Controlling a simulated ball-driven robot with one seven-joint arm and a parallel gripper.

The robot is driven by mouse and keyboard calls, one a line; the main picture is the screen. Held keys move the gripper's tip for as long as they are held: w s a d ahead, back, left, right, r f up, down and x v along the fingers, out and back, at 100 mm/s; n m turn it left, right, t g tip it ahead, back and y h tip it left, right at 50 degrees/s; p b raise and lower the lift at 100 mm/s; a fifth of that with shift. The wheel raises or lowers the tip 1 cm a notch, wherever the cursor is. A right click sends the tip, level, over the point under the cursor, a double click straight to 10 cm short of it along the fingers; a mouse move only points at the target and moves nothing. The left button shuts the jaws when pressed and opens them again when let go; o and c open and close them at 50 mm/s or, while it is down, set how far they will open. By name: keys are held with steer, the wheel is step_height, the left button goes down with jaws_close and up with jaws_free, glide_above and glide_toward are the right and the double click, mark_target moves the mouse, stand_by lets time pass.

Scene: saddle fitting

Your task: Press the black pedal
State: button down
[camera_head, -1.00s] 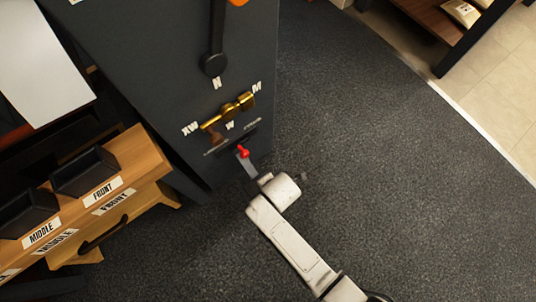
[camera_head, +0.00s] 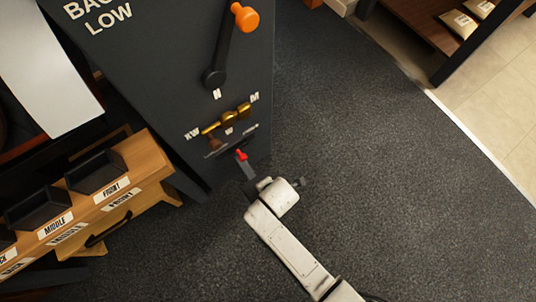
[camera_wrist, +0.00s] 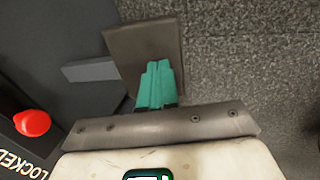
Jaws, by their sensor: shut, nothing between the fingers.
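The pedal is a dark grey-brown plate (camera_wrist: 143,38) on a grey bar (camera_wrist: 90,71) that comes out of the dark cabinet. In the head view the pedal (camera_head: 246,169) is a small dark piece at the cabinet's lower front edge. In the wrist view my gripper (camera_wrist: 156,72) has teal fingers held together and empty. They overlap the near part of the plate. I cannot tell whether they touch it. In the head view my wrist sits just below the pedal and the fingers are hard to make out.
A red knob (camera_head: 241,155) stands beside the pedal, near a "LOCKED" label in the wrist view. Above it are a brass lever (camera_head: 228,119) and an orange-ended crank (camera_head: 243,18). A wooden rack (camera_head: 140,160) with black bins stands left. Carpet right of the cabinet is clear.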

steer(key=p+v, duration=0.4)
steer(key=v, duration=0.5)
steer(key=shift+s, duration=0.2)
steer(key=shift+d, duration=0.1)
steer(key=s+d+r+m+g+h, duration=0.1)
steer(key=s+d+r+m, duration=0.4)
steer(key=d+r+m, duration=0.6)
steer(key=s+d+r+m+g+h, duration=0.1)
steer(key=s+d+r+m, duration=0.45)
steer(key=d+m, duration=0.9)
step_height(320, 180, up, 27)
steer(key=p, duration=2.6)
steer(key=shift+d+r, duration=0.1)
steer(key=shift+d, duration=0.05)
